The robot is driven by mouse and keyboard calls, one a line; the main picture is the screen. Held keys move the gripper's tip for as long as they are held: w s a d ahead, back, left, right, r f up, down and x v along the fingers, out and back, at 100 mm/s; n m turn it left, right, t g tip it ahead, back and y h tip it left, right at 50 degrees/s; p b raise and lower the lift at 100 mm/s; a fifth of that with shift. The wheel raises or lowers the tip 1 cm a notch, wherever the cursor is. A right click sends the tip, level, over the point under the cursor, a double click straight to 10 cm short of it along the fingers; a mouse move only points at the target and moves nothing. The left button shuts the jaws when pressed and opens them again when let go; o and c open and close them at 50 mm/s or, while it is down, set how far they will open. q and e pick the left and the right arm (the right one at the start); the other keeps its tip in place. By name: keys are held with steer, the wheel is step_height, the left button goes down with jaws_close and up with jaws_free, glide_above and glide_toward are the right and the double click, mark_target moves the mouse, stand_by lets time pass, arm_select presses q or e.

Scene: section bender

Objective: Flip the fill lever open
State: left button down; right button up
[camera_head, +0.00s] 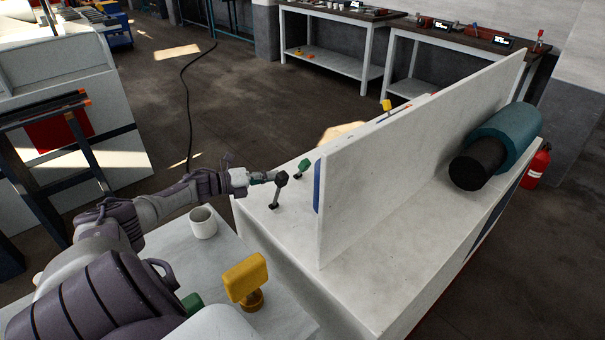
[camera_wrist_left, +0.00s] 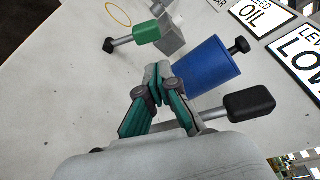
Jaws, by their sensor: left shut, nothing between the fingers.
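Two levers stand on the white machine top: one with a green handle (camera_head: 304,165) and one with a black handle (camera_head: 281,177). Which is the fill lever cannot be told from readable labels. My left gripper (camera_head: 272,178) is close to both, its fingers shut and empty. In the left wrist view its fingertips (camera_wrist_left: 158,74) lie between the green handle (camera_wrist_left: 146,33) and the black handle (camera_wrist_left: 250,102), beside a blue cylinder (camera_wrist_left: 206,71). The green handle is clear of the fingers; the black lever's rod passes behind or beside one finger. My right gripper is not in view.
A tall white panel (camera_head: 410,150) rises right of the levers. A white mug (camera_head: 203,223) and a yellow block on a round base (camera_head: 245,277) stand on the nearer surface, by my left arm. Signs reading OIL (camera_wrist_left: 263,14) and LOW (camera_wrist_left: 302,52) lie past the blue cylinder.

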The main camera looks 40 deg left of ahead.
mark_target(302, 169)
arm_select(q)
steer(key=shift+f, duration=0.4)
steer(key=shift+w+d, duration=0.1)
steer(key=shift+w, duration=0.15)
steer(key=b+x, duration=0.1)
steer(key=x, duration=0.8)
steer(key=shift+w+d, duration=0.15)
steer(key=shift+w, duration=0.1)
